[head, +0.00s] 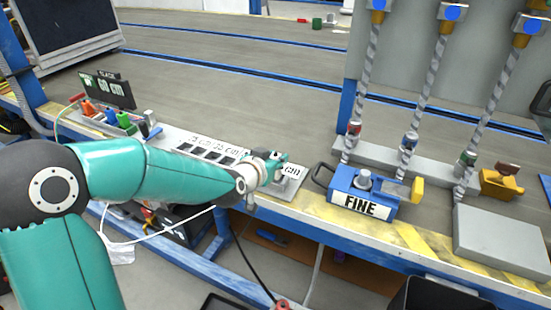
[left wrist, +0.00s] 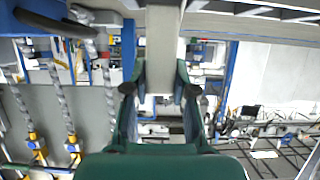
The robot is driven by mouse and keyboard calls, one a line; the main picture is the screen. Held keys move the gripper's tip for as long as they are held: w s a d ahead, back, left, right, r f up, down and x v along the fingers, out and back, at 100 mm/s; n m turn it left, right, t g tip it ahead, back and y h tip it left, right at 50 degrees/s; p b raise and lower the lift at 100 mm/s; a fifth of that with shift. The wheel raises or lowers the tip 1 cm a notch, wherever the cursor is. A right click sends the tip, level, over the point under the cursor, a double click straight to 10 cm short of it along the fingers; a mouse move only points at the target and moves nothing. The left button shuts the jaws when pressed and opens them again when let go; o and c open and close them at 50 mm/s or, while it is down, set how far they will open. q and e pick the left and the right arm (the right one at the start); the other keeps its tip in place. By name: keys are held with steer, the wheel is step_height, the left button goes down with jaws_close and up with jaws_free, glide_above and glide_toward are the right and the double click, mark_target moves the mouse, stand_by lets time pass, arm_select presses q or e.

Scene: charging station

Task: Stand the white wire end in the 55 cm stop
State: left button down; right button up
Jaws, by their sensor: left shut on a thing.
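My left gripper (head: 270,165) is at the right end of the grey stop board (head: 172,137), low over it. In the left wrist view its two dark fingers (left wrist: 160,92) stand either side of a pale, blurred shape; the held thing is not clear. A label ending in "cm" (head: 292,171) shows just right of the gripper; its number is hidden, so I cannot tell whether it marks the 55 cm stop. A white wire (head: 170,228) hangs slack below the forearm in front of the bench; its end is hidden. My right gripper is not in view.
Dark square stops (head: 213,157) with labels lie left of the gripper. A blue "FINE" box (head: 362,195) stands close on the right, with twisted cables (head: 420,85) behind.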

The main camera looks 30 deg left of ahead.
arm_select(q)
steer(key=shift+f+b, duration=1.1)
steer(key=shift+f, duration=0.15)
steer(key=c, duration=0.9)
jaws_free()
steer(key=shift+o, duration=0.2)
steer(key=v, duration=1.2)
steer(key=shift+f, duration=0.1)
